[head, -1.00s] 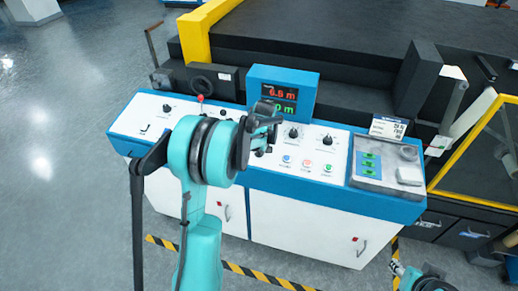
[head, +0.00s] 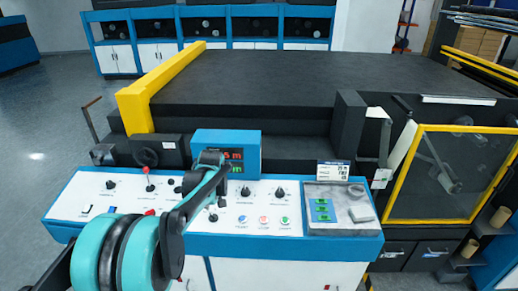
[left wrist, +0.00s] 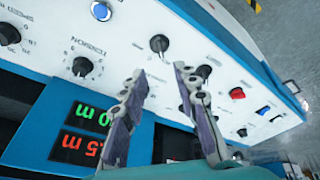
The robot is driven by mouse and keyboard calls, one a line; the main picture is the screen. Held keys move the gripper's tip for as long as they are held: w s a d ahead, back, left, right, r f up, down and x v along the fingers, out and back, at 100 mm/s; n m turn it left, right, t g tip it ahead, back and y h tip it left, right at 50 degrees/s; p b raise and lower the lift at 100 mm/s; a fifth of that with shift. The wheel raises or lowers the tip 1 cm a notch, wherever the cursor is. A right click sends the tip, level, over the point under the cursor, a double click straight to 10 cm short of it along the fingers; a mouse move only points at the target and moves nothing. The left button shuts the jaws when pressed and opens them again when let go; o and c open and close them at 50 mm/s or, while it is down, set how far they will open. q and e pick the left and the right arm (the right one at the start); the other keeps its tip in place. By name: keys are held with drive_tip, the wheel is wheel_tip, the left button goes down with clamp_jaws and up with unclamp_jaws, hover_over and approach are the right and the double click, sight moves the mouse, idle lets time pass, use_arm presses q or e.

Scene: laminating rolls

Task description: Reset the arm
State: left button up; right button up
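My left arm comes in at the lower left of the head view and reaches over the white and blue control console (head: 268,190). Its end is in front of the digital display (head: 252,139), partly covering it. The gripper's fingers are hard to make out there. In the left wrist view my left gripper (left wrist: 160,75) has its two fingers apart with nothing between them. They are over the console's panel (left wrist: 110,25), between a black knob (left wrist: 159,43) and the display (left wrist: 85,130). My right gripper is not in view.
Several knobs, a red-tipped lever (head: 148,178) and coloured buttons (head: 263,221) stand up from the panel. A grey tray (head: 338,196) with green parts is at the right. Behind is a large black machine bed (head: 290,80) with a yellow rail (head: 165,85). Open floor (head: 45,110) is at the left.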

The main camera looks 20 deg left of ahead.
use_arm(q)
drive_tip(key=s+d+r+m+t+h+b, duration=0.1)
drive_tip(key=s+d+m+t+h+b, duration=0.15)
drive_tip(key=s+d+m+b, duration=0.85)
drive_tip(key=s+d+f+p, duration=0.2)
drive_tip(key=s+d, duration=0.1)
drive_tip(key=s, duration=0.4)
drive_tip(key=s+d+f+m+t+p, duration=0.1)
drive_tip(key=s+d+f, duration=0.2)
drive_tip(key=s, duration=0.4)
drive_tip(key=shift+s+d+p, duration=0.15)
drive_tip(key=shift+d+p, duration=0.2)
drive_tip(key=shift+d, duration=0.4)
drive_tip(key=shift+t, duration=0.25)
